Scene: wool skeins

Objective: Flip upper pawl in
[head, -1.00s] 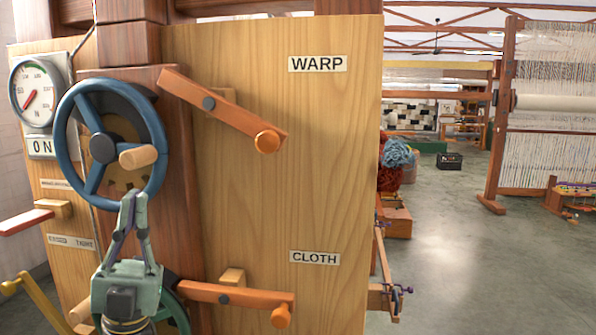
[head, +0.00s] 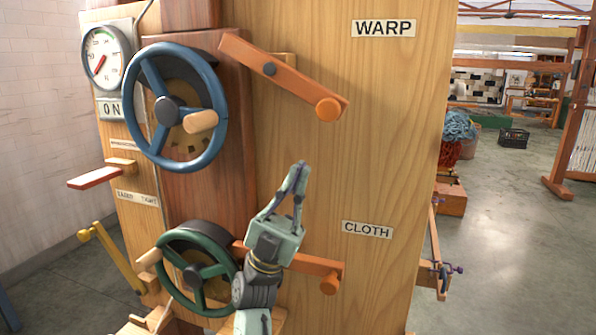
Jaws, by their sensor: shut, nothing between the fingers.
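The upper pawl (head: 283,75) is an orange wooden lever beside the WARP label (head: 384,28). It slopes down to the right from a dark pivot and ends in a round orange knob. Its upper left end lies beside the blue handwheel (head: 218,100), which has a wooden crank knob; whether it touches the toothed wheel behind cannot be told. My gripper (head: 302,163) is shut and empty, pointing up, below the upper pawl and apart from it. The lower pawl (head: 318,265), near the CLOTH label (head: 367,229), is partly hidden behind my gripper.
A green handwheel (head: 172,243) is at the lower left, partly behind my arm. A red-brown lever (head: 94,178), a yellow lever (head: 118,258) and a dial gauge (head: 103,55) are at the left. The wooden panel (head: 400,130) between the labels is clear.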

